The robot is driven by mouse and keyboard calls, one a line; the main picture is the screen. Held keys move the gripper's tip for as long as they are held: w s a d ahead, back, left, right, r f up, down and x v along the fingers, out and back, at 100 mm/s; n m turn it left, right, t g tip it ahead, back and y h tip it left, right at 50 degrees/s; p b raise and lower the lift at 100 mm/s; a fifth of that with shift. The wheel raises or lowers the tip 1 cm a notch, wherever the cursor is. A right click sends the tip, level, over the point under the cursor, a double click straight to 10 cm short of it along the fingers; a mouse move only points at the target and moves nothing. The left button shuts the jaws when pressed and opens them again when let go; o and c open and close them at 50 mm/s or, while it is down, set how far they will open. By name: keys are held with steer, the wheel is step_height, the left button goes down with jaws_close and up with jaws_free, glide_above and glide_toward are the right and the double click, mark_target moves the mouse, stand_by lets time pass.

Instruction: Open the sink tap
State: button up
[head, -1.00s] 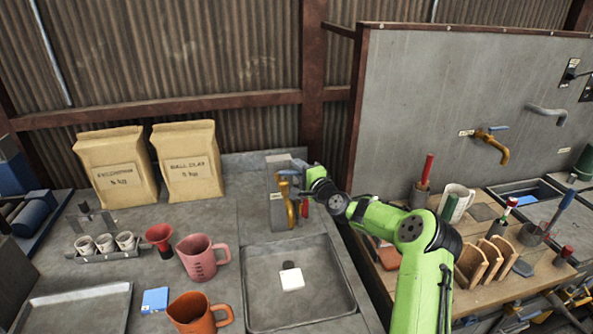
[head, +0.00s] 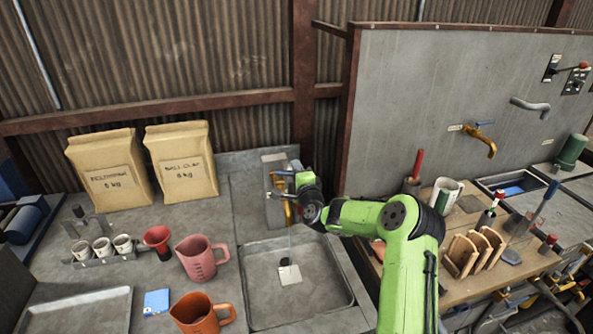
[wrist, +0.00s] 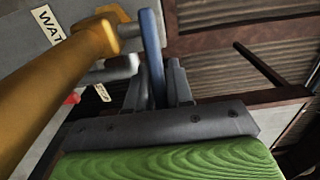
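The sink tap is brass (head: 289,212), on a grey wall bracket above the sink basin (head: 254,322). Its blue lever (head: 283,173) points left in the head view. In the wrist view the blue lever (wrist: 152,50) runs down between my gripper's (wrist: 160,85) dark fingers, with the brass spout (wrist: 60,85) large at left. Whether the fingers press on the lever cannot be told. In the head view my gripper (head: 297,180) is at the tap's right side, partly hiding it. A thin pale line like water (head: 290,242) runs from the tap into the basin.
A small white block (head: 289,276) lies in the basin. A pink jug (head: 200,258) and an orange jug (head: 200,315) stand left of it. A second brass tap (head: 482,140) is on the grey panel at right, above a wooden bench with tools.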

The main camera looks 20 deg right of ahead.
steer(key=shift+o, duration=1.2)
steer(key=s+a+b, duration=0.2)
steer(key=s+b, duration=0.3)
steer(key=s, duration=1)
steer(key=shift+s, duration=0.35)
